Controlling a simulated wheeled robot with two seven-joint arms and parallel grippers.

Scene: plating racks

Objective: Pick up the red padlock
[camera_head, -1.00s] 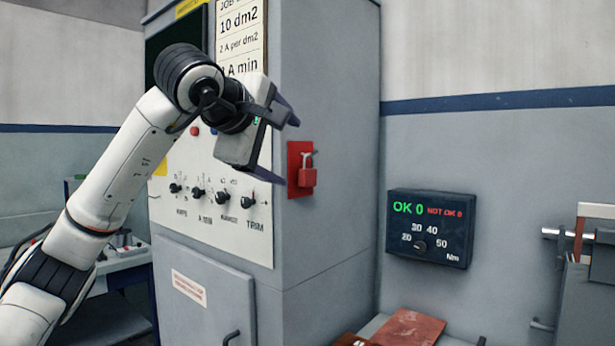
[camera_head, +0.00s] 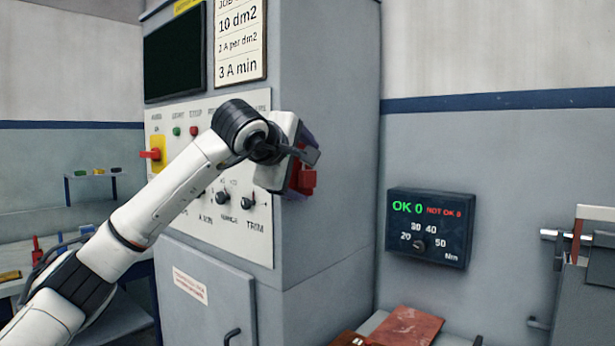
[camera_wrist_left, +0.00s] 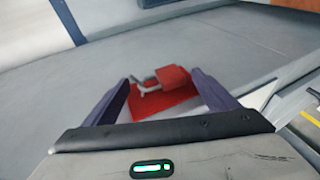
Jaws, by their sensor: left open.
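The red padlock (camera_wrist_left: 173,78) hangs by a grey shackle on a red backing plate (camera_wrist_left: 160,102) on the side of the grey cabinet. In the head view the padlock (camera_head: 307,182) shows just past my left gripper (camera_head: 310,163), which partly covers it and the plate. In the left wrist view my left gripper (camera_wrist_left: 165,92) is open. Its two dark fingers stand left and right of the red plate and padlock, with nothing clamped between them. My right gripper is not in view.
The grey cabinet (camera_head: 325,240) carries a panel of knobs and a red-handled switch (camera_head: 151,154). A dark torque display (camera_head: 430,228) is on the wall to the right. A reddish plate (camera_head: 410,326) lies below it. The wall between cabinet and display is clear.

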